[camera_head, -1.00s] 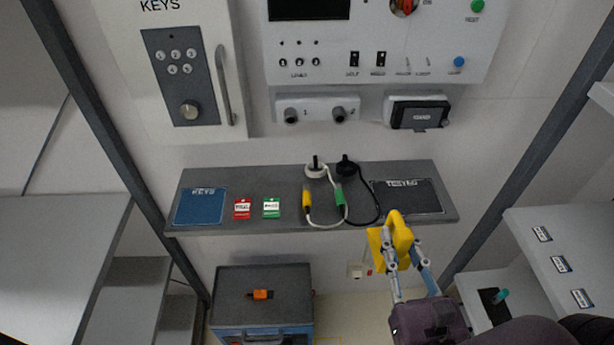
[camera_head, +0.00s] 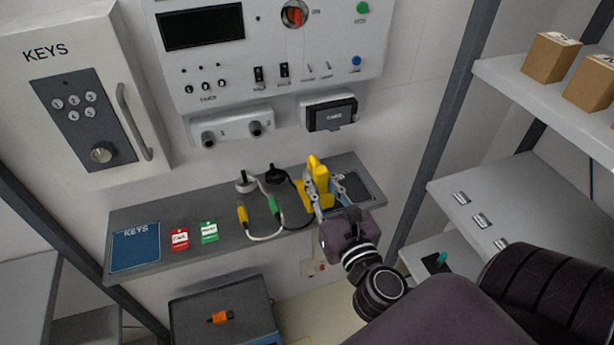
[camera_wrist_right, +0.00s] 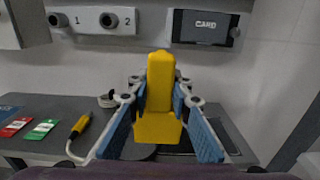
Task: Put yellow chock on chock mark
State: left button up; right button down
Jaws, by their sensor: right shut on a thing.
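The yellow chock (camera_head: 316,181) is held between the fingers of my right gripper (camera_head: 328,197), in front of or over the right part of the grey shelf in the head view. In the right wrist view the chock (camera_wrist_right: 159,97) stands upright between the blue finger pads of the gripper (camera_wrist_right: 160,112). The dark mat at the shelf's right end (camera_head: 358,187) is partly hidden behind the gripper and chock. I cannot tell whether the chock touches the shelf. No chock mark can be made out. My left gripper is not in view.
The grey shelf (camera_head: 180,257) carries a blue KEYS mat (camera_head: 135,246), a red tag (camera_head: 180,239), a green tag (camera_head: 209,232) and two cabled plugs (camera_head: 245,182). A cart with an orange item (camera_head: 220,317) stands below. A rack with cardboard boxes (camera_head: 550,55) is at right.

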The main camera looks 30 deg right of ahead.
jog(key=x, duration=0.2)
jog(key=p+x, duration=0.1)
jog(key=x, duration=0.3)
jog(key=shift+a+r+p, duration=0.1)
jog(key=shift+r+p, duration=0.2)
jog(key=f, duration=0.2)
jog(key=shift+w+f+b, duration=0.35)
jog(key=shift+w+f, duration=0.05)
notch_tip(320, 180, down, 4)
jog(key=shift+s+r+b, duration=0.15)
jog(key=shift+r+b, duration=0.05)
jog(key=shift+b, duration=0.4)
jog(key=shift+f, duration=0.35)
jog(key=shift+w+f, duration=0.25)
jog(key=shift+w, duration=0.05)
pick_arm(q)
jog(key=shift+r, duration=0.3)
pick_arm(e)
jog(key=shift+f, duration=0.1)
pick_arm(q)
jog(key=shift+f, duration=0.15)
pick_arm(e)
jog(key=c, duration=1.8)
grip_release()
